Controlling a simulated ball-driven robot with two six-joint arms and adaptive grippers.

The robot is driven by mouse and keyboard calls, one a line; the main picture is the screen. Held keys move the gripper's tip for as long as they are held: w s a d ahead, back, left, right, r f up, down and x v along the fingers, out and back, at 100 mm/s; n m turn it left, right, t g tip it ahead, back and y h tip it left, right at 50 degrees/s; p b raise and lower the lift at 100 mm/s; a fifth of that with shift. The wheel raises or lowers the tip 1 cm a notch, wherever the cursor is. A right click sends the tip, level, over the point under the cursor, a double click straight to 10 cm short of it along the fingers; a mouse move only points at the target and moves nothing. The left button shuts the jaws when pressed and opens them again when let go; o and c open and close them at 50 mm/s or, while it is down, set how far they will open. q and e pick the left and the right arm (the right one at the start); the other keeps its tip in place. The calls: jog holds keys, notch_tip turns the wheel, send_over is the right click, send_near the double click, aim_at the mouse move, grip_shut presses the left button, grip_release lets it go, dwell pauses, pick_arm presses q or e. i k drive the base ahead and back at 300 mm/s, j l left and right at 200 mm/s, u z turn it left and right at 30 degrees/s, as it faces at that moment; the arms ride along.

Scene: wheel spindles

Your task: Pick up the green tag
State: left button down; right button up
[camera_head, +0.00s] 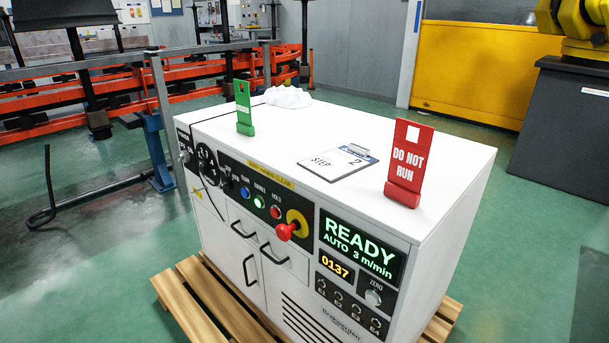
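The green tag (243,104) stands upright on the left part of the white cabinet top (287,137), near its front edge. It has a square hole near its top, pale lettering that is too small to read, and a green foot. Neither of my grippers shows in the head view.
A red "DO NOT RUN" tag (408,160) stands upright at the right of the top. A clipboard (340,161) reading "STEP 2" lies between the tags. A crumpled white cloth (287,96) lies behind the green tag. A red knob (286,231) juts from the front panel.

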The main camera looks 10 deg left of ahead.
aim_at(245, 124)
jog(key=k+j, duration=0.15)
jog(key=j+u, duration=0.15)
jog(key=j, duration=1.45)
